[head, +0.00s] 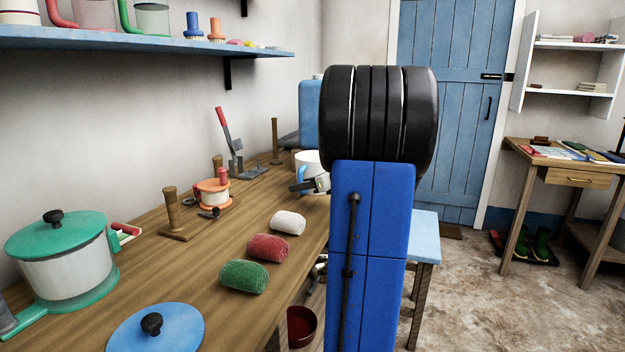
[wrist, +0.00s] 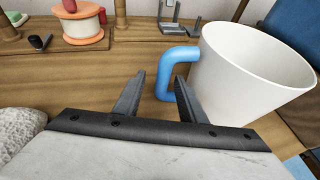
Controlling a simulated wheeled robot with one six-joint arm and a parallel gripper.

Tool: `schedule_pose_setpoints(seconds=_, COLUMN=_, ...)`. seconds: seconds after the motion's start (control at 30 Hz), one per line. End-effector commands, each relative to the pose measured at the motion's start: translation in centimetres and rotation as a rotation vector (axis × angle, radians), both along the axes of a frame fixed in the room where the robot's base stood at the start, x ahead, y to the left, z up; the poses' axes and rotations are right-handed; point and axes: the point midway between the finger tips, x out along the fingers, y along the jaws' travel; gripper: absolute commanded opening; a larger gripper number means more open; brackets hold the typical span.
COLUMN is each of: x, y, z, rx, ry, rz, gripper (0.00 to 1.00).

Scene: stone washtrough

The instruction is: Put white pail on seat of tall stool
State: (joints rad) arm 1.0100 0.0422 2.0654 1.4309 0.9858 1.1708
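The white pail (head: 308,160) with a blue side handle stands upright on the wooden worktop, partly hidden behind my blue arm in the head view. In the wrist view the pail (wrist: 250,75) fills the right side, its blue handle (wrist: 177,57) facing my gripper. My gripper (wrist: 158,80) is open, its two fingers apart. The handle's lower part shows between them, with the right finger close to it; I cannot tell if they touch. In the head view my gripper (head: 298,187) is beside the pail. The stool's light blue seat (head: 426,240) shows right of my arm, partly hidden and bare where visible.
The worktop (head: 205,262) holds rolled white, red and green cloths (head: 268,248), an orange-and-white spool (head: 213,192), a green-lidded pot (head: 62,255) and a blue lid (head: 155,328). A blue shelf (head: 150,43) hangs above. Floor at right is open.

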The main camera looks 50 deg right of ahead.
Motion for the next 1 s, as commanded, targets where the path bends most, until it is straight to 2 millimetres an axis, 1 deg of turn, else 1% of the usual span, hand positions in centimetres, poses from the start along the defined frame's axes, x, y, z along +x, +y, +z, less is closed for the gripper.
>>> schedule_pose_setpoints(seconds=0.17, x=1.3, y=0.0, z=-0.6, rx=0.001, ry=0.002, rz=0.002, gripper=0.37)
schedule_pose_setpoints(seconds=0.4, x=4.3, y=0.1, z=-1.7, rx=0.000, ry=0.001, rz=0.002, gripper=0.37)
schedule_pose_setpoints(seconds=0.5, x=4.8, y=0.2, z=-1.9, rx=0.000, ry=0.000, rz=0.001, gripper=0.37)
schedule_pose_setpoints(seconds=0.67, x=4.8, y=0.2, z=-1.9, rx=0.000, ry=0.000, rz=0.000, gripper=0.37)
schedule_pose_setpoints(seconds=0.7, x=4.8, y=0.2, z=-1.9, rx=0.000, ry=0.000, rz=0.000, gripper=0.35)
schedule_pose_setpoints(seconds=0.77, x=4.8, y=0.2, z=-1.9, rx=0.000, ry=0.000, rz=0.000, gripper=0.20)
schedule_pose_setpoints(seconds=0.8, x=4.8, y=0.2, z=-1.9, rx=0.000, ry=0.000, rz=0.000, gripper=0.11)
schedule_pose_setpoints(seconds=0.83, x=4.8, y=0.2, z=-1.9, rx=0.000, ry=0.000, rz=0.000, gripper=0.04)
schedule_pose_setpoints(seconds=0.87, x=4.8, y=0.2, z=-1.9, rx=0.000, ry=0.000, rz=0.000, gripper=0.00)
schedule_pose_setpoints(seconds=1.0, x=4.8, y=0.2, z=-1.8, rx=-0.001, ry=0.000, rz=0.000, gripper=0.00)
